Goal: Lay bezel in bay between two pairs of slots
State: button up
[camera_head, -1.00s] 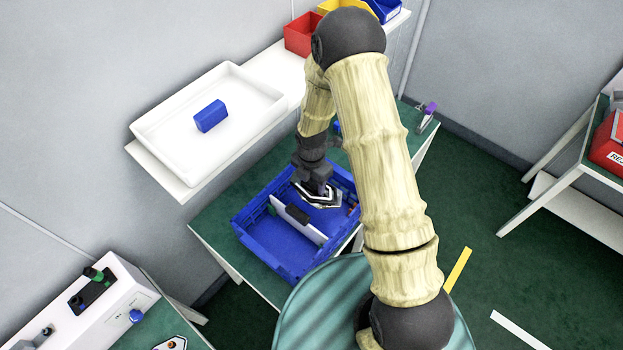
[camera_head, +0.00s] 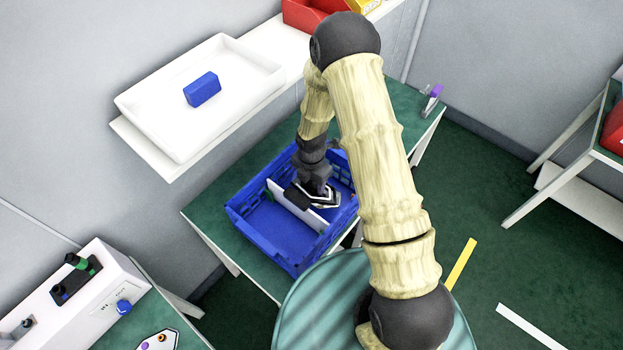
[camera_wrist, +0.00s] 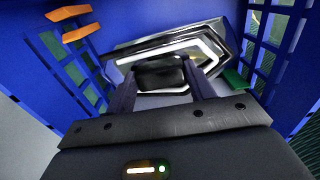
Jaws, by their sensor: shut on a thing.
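The bezel (camera_head: 325,199) is a pointed, six-sided frame, chrome and black with a white strip. It also shows in the wrist view (camera_wrist: 208,40). My gripper (camera_wrist: 160,80) is shut on its dark middle part. In the head view my gripper (camera_head: 315,188) reaches down into the blue crate (camera_head: 243,226), on the right side of a white divider (camera_head: 292,209). The bezel is inside the crate walls; I cannot tell whether it touches the floor. Two orange tabs (camera_wrist: 76,33) stand left of it and a green tab (camera_wrist: 236,79) right of it. Slots are not clearly visible.
The crate stands on a green table (camera_head: 205,211). A white tray (camera_head: 150,105) with a blue block (camera_head: 202,89) sits on a shelf behind. A red bin (camera_head: 303,15) is farther along. The crate's left compartment looks empty.

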jog(key=shift+f+b, duration=1.65)
jog(key=shift+f, duration=1.1)
jog(key=o, duration=1.1)
jog(key=shift+c, duration=0.2)
jog(key=shift+r, duration=0.15)
notch_tip(320, 180, up, 17)
jog(key=shift+b, duration=0.4)
jog(key=shift+r, duration=0.1)
